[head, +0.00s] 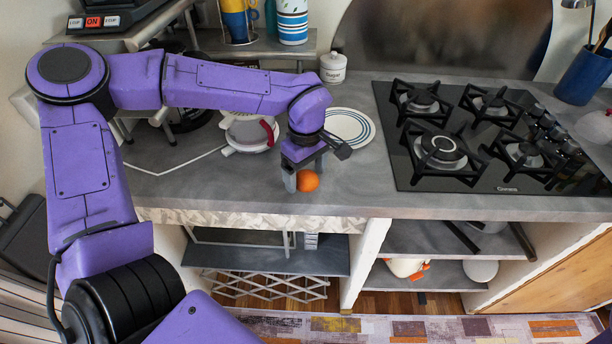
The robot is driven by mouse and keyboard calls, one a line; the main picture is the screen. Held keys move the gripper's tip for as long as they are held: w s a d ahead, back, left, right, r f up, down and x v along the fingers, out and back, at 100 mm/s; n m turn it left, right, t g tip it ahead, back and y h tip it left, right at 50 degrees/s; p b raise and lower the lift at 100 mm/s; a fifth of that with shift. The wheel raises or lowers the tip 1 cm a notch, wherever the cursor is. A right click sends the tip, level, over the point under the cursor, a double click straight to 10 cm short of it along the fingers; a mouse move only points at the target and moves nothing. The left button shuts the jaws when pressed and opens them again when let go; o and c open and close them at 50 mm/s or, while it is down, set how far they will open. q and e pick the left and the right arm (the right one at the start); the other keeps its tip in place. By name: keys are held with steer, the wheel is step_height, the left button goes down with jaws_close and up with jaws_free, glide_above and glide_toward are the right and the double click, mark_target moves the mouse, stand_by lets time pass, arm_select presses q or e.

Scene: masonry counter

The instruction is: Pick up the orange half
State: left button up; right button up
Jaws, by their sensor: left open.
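The orange half (308,181) is a small round orange thing on the grey counter, near its front edge. My left gripper (303,178) points down right at it, with its fingers open. One finger stands just left of the orange half; the other is partly hidden, and I cannot tell whether either touches it. My right gripper is not in view.
A white plate with blue rings (349,127) lies behind the gripper. A black gas hob (470,140) fills the counter's right part. A white lidded jar (333,68) stands at the back. Grey-white cookware with a red part (250,133) lies to the left. Bare counter (350,190) lies right of the orange half.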

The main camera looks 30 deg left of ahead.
arm_select(q)
steer(key=c, duration=1.2)
